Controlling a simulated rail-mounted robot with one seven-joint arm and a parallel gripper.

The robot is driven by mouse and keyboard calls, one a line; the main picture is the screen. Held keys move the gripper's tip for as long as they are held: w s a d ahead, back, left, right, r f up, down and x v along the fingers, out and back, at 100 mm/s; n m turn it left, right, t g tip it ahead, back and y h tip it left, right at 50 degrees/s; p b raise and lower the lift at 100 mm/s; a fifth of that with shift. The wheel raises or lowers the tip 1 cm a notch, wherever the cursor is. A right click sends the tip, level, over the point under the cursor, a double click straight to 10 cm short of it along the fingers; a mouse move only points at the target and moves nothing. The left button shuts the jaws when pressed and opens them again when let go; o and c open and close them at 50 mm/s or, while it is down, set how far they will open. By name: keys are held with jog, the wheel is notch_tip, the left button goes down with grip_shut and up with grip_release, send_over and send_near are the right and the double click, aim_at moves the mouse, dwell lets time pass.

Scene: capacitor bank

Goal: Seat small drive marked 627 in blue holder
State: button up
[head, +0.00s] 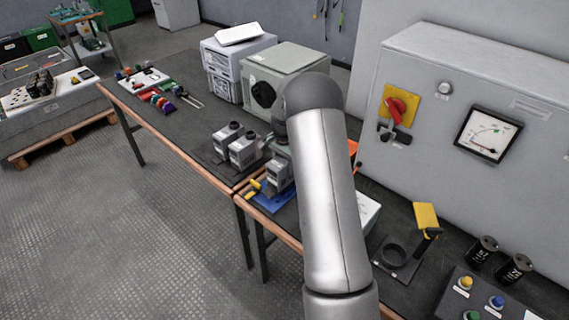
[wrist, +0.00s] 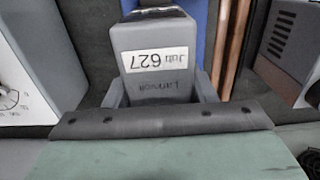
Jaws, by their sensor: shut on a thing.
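The small drive marked 627 (wrist: 158,45) is a grey box with a white label, upside down in the wrist view. In the head view it is the grey box (head: 279,174) at the near table edge. My gripper (head: 281,149) is shut on it from above, mostly hidden behind my arm. The blue holder (head: 266,200) shows as a blue plate under and in front of the drive; a strip of blue (wrist: 203,25) also shows in the wrist view. Whether the drive rests on the holder or hangs just above it, I cannot tell.
Two similar grey drives (head: 243,151) stand on a dark mat just left. A yellow-handled tool (head: 253,187) lies by the blue plate. A grey cabinet with a gauge (head: 488,134) stands to the right. A grey box with a round opening (head: 264,94) is behind.

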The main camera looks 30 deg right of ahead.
jog(key=shift+f+b, duration=1)
jog(key=shift+f, duration=0.35)
dwell(0.4)
jog(key=o, duration=1.5)
jog(key=shift+a+f, duration=0.1)
notch_tip(320, 180, up, 18)
jog(key=b, duration=0.1)
jog(key=shift+f, duration=0.2)
